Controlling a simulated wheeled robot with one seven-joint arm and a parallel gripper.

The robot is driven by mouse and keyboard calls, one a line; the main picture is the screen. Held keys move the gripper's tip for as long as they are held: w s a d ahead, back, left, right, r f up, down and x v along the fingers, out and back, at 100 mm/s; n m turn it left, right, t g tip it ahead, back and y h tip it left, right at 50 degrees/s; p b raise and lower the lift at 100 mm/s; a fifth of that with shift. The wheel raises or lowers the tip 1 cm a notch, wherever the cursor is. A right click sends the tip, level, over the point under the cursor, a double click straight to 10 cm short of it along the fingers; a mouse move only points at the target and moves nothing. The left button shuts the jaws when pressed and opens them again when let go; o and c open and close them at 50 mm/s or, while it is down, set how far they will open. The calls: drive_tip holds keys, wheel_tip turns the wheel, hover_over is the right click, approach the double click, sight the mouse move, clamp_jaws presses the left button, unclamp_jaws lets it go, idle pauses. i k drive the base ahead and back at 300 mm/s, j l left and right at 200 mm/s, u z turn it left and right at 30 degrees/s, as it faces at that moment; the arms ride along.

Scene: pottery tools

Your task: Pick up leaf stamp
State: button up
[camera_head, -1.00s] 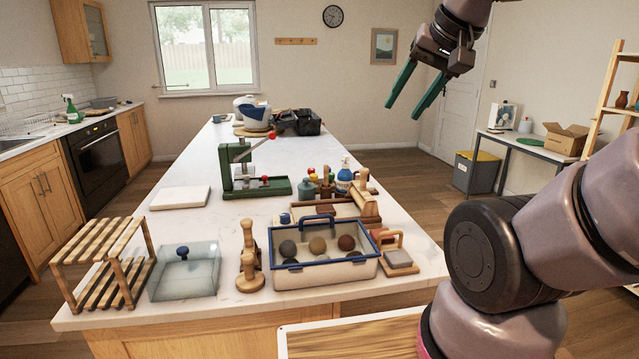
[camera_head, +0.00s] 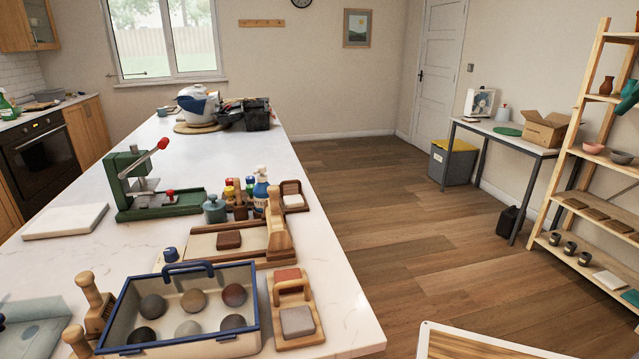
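No thing in view is clearly marked as a leaf stamp, and I cannot tell which piece it is. A wooden holder with an arched handle and a grey pad (camera_head: 297,321) lies at the near right of the counter. A similar small wooden piece with a pale pad (camera_head: 292,201) lies farther back. A dark brown block (camera_head: 229,239) rests in a wooden tray (camera_head: 203,247). Upright turned wooden tools (camera_head: 92,292) stand at the near left. My gripper is out of view.
A blue-rimmed bin (camera_head: 115,323) with several clay balls stands at the near edge. A green press (camera_head: 155,190), bottles (camera_head: 261,190) and a white slab (camera_head: 66,221) stand behind it on the white counter (camera_head: 330,262).

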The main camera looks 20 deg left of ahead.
sight(229, 192)
drive_tip(key=i+l+z, duration=0.55)
drive_tip(key=z, duration=0.15)
drive_tip(key=i+u, duration=0.3)
drive_tip(key=i+l+u, duration=0.2)
drive_tip(key=i+u, duration=0.35)
drive_tip(key=u, duration=0.2)
drive_tip(key=i+u, duration=0.15)
drive_tip(key=u, duration=0.3)
drive_tip(key=i+u, duration=0.2)
drive_tip(key=u, duration=0.2)
drive_tip(key=i+l+u, duration=0.1)
drive_tip(key=u, duration=0.35)
drive_tip(key=i+u, duration=0.25)
drive_tip(key=u, duration=0.25)
drive_tip(key=i+l+u, duration=0.25)
drive_tip(key=u, duration=0.25)
drive_tip(key=i+l+u, duration=0.2)
drive_tip(key=u, duration=0.3)
drive_tip(key=i+l+u, duration=0.15)
drive_tip(key=l+u, duration=0.35)
drive_tip(key=i+l+u, duration=0.1)
drive_tip(key=l+u, duration=0.15)
drive_tip(key=u, duration=0.2)
